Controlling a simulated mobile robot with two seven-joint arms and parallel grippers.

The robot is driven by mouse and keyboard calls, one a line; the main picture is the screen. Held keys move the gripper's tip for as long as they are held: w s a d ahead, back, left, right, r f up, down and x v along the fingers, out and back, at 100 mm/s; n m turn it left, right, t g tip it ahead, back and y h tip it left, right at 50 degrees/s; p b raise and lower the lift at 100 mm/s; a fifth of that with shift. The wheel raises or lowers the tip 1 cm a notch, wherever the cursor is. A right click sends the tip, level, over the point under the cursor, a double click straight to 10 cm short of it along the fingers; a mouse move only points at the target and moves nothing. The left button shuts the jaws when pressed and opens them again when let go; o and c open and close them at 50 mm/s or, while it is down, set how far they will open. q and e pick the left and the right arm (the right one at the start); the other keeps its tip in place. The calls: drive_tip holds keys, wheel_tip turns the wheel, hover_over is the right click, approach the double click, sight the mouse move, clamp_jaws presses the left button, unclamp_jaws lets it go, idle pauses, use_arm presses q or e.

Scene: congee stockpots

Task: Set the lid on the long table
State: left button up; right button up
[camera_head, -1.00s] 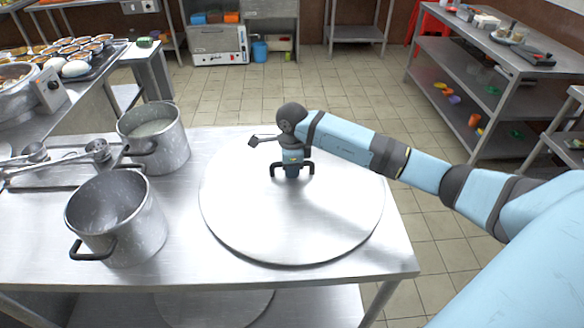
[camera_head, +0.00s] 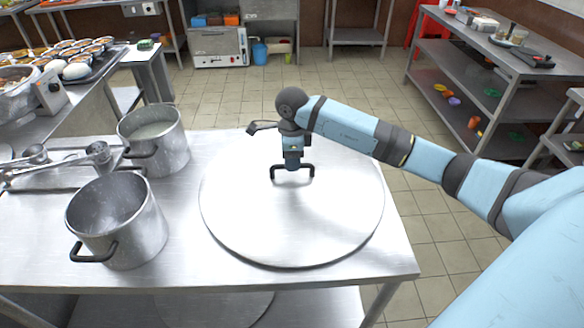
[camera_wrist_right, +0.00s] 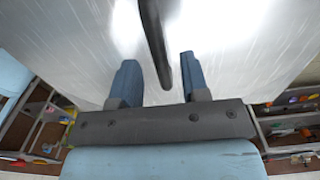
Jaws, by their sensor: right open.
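The large round metal lid (camera_head: 290,228) lies flat on the long steel table (camera_head: 200,262), on its right part. Its dark arched handle (camera_head: 311,171) stands up near the middle of the lid. My right gripper (camera_head: 292,163) points down just above the handle. In the right wrist view its two blue fingers (camera_wrist_right: 158,76) are apart, with the dark handle (camera_wrist_right: 153,38) showing in line with the gap between them. The fingers do not appear closed on it. My left gripper is in neither view.
Two grey stockpots stand left of the lid: an empty-looking one (camera_head: 118,225) in front and one with pale contents (camera_head: 155,140) behind. Ladles (camera_head: 60,160) lie at the table's left. A steel shelf unit (camera_head: 490,80) stands beyond a tiled floor at the right.

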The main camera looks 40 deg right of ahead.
wheel_tip(320, 180, up, 6)
drive_tip(key=shift+r, duration=0.8)
